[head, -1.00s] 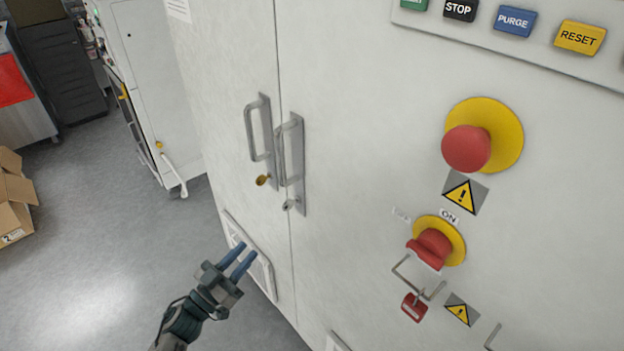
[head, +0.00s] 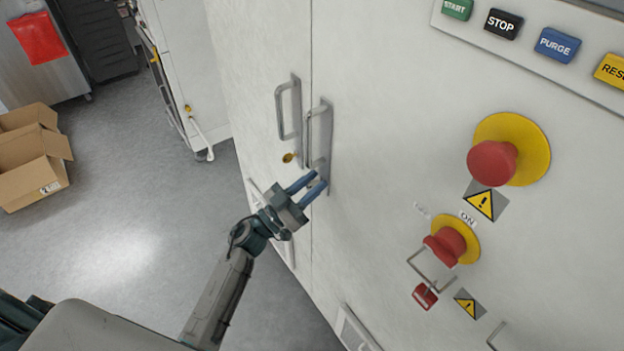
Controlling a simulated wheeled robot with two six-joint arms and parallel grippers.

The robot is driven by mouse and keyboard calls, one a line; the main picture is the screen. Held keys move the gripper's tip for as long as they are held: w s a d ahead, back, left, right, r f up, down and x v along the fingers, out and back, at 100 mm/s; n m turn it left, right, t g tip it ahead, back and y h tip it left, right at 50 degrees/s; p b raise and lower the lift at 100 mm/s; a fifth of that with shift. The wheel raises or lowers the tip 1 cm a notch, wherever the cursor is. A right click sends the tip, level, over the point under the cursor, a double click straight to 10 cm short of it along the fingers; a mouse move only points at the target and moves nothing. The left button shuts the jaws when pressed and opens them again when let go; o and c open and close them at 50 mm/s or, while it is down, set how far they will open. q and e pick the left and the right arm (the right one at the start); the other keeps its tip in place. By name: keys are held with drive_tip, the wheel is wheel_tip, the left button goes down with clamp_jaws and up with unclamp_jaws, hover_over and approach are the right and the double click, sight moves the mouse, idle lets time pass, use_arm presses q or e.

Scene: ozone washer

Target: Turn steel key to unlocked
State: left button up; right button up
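The small steel key sits below the right door handle (head: 319,130), mostly hidden by the fingertips of my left gripper (head: 318,178). I cannot make out its bow or which way it points. My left gripper comes from the lower left, its two blue fingers apart with a gap between them. The fingertips are at the key's place by the handle's lower end; whether they touch it I cannot tell. A brass key (head: 288,157) sits in the left door, just left of them. My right gripper is not in view.
The left door handle (head: 288,110) stands close beside the right one. Red knobs on yellow discs, an emergency stop (head: 492,163) and a rotary switch (head: 446,245), are on the right panel. A cardboard box (head: 32,165) lies on the open floor at left.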

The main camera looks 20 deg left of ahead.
use_arm(q)
drive_tip(key=shift+w, duration=0.1)
clamp_jaws()
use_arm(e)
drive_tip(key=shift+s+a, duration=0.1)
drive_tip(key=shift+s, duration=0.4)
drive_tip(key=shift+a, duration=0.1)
